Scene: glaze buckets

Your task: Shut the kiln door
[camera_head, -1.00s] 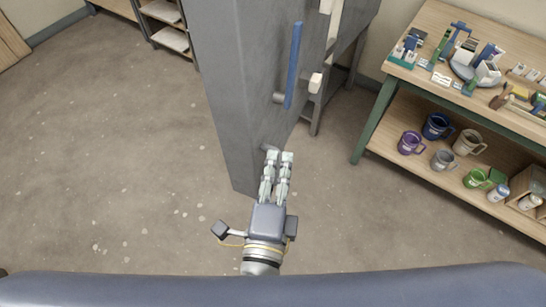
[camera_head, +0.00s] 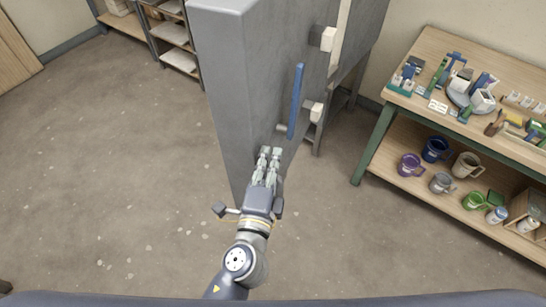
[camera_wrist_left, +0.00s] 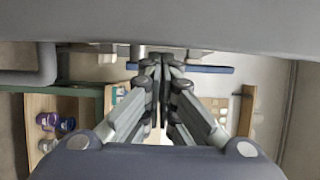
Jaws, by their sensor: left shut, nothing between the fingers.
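The kiln door (camera_head: 235,90) is a thick grey slab that stands upright in the middle of the head view. A blue bar handle (camera_head: 296,100) is mounted on its right-hand face. The handle also shows in the wrist view (camera_wrist_left: 210,69), partly behind the fingers. My left gripper (camera_head: 270,151) is shut and empty, low beside that face and just below the handle's lower end. I cannot tell whether its fingertips touch the door. Pale material shows past the door's far side, and the kiln's inside is mostly hidden. My right gripper is not in view.
Two pale blocks (camera_head: 323,38) stick out near the handle. Grey stand legs (camera_head: 320,138) are behind. A workbench (camera_head: 398,102) at right holds tools, with several mugs on its lower shelf. A shelf rack (camera_head: 172,40) stands at back left. Floor on the left is clear.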

